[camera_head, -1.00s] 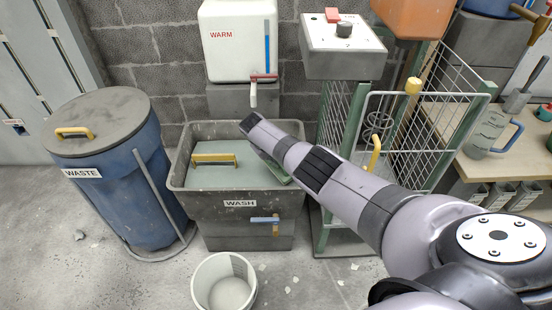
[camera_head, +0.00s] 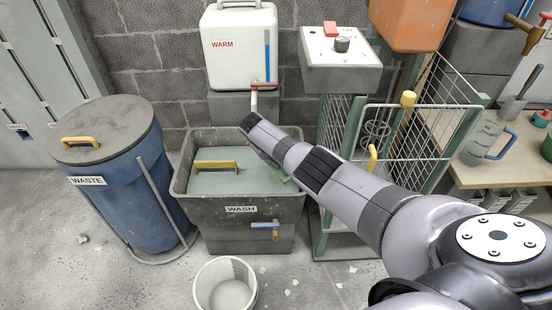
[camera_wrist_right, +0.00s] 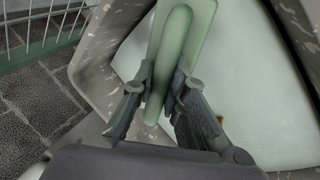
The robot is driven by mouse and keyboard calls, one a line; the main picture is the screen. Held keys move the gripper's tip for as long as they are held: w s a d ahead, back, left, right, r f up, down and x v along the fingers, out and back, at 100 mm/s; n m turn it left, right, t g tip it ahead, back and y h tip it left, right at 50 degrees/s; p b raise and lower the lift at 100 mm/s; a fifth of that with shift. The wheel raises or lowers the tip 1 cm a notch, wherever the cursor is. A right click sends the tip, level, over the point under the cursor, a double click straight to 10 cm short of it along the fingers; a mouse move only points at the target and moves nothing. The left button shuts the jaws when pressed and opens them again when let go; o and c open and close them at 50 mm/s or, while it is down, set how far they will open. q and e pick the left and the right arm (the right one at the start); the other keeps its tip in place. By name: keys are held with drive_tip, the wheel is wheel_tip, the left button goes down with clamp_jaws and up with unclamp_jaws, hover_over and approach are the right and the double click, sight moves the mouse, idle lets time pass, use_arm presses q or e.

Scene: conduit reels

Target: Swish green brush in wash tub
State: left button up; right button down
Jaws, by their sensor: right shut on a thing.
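The grey wash tub (camera_head: 240,232), labelled WASH, stands against the block wall in the head view. A pale green surface (camera_head: 212,181) fills its opening, with a yellow handle (camera_head: 216,166) above it. My right arm reaches over the tub's right side. In the wrist view, my right gripper (camera_wrist_right: 165,72) is shut on the handle of the green brush (camera_wrist_right: 178,30). The brush's broad part points away from the gripper, over the tub opening; its bristles are hidden. My left gripper is out of view.
A blue waste bin (camera_head: 130,200) stands left of the tub, and a white bucket (camera_head: 224,285) in front. A white WARM tank (camera_head: 238,50) with a tap is above the tub. A wire cage (camera_head: 420,150) and a workbench (camera_head: 500,165) are at the right.

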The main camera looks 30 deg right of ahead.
drive_tip(key=shift+r+p, duration=0.6)
drive_tip(key=shift+r, duration=0.1)
wheel_tip(320, 180, up, 6)
drive_tip(key=p, duration=0.6)
drive_tip(key=shift+r, duration=0.25)
drive_tip(key=shift+r+p, duration=0.7)
drive_tip(key=shift+p, duration=0.15)
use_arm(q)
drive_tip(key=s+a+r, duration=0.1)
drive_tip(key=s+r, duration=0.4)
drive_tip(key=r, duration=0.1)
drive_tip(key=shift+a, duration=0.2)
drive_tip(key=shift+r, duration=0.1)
use_arm(e)
drive_tip(key=shift+f, duration=0.1)
